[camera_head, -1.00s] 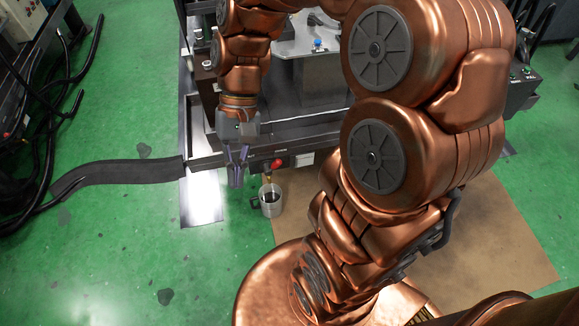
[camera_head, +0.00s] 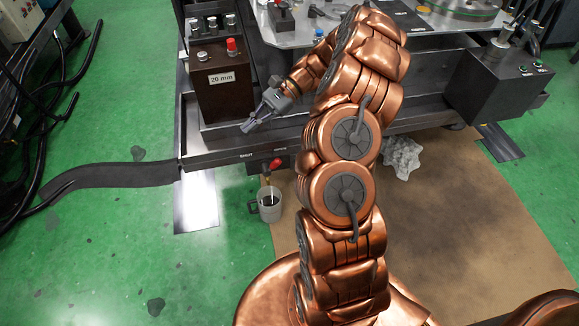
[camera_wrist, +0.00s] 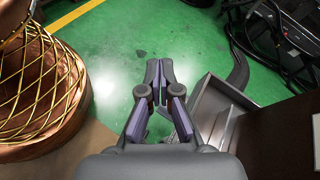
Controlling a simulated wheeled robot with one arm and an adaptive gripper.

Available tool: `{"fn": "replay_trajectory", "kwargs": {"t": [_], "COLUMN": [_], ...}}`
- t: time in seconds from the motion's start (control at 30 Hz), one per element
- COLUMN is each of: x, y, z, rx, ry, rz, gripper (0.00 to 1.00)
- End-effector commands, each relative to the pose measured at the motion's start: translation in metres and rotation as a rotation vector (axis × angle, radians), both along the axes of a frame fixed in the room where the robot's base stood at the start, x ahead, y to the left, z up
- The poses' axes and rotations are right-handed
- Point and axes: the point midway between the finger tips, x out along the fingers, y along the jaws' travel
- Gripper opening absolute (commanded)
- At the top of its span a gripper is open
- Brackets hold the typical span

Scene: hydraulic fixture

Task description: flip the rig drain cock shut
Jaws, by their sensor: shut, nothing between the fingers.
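The drain cock (camera_head: 275,164) has a red handle and sits on the front of the dark rig rail, below the OPEN label and right of the SHUT label. A thin yellowish streak shows under it; I cannot tell whether it is pipe or fluid. A clear jug (camera_head: 269,204) with dark liquid stands below on the floor. My gripper (camera_head: 251,123) is above and left of the cock, over the rail, apart from it, its fingers together and empty. In the wrist view, my gripper (camera_wrist: 160,75) is shut; the cock is not visible there.
A brown box (camera_head: 222,95) labelled 20 mm, with several knobs, stands close behind my gripper. A white rag (camera_head: 402,158) lies right of my arm. A brown mat (camera_head: 470,215) covers the floor at right.

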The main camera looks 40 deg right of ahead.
Motion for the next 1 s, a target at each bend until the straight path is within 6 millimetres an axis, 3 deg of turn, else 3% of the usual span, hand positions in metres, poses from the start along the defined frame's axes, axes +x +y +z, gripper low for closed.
{"fn": "replay_trajectory", "kwargs": {"t": [0.03, 0.27, 0.4, 0.6, 0.8, 1.0], "x": [0.004, 0.008, -0.002, -0.026, -0.053, -0.067], "y": [-0.016, -0.089, -0.133, -0.185, -0.221, -0.238], "z": [-0.022, -0.091, -0.136, -0.191, -0.233, -0.249], "rx": [0.016, 0.096, 0.130, 0.165, 0.181, 0.187], "ry": [0.025, 0.128, 0.190, 0.270, 0.332, 0.359], "rz": [-0.048, -0.259, -0.386, -0.532, -0.640, -0.689], "gripper": [0.00, 0.00, 0.00, 0.00, 0.00, 0.00]}}
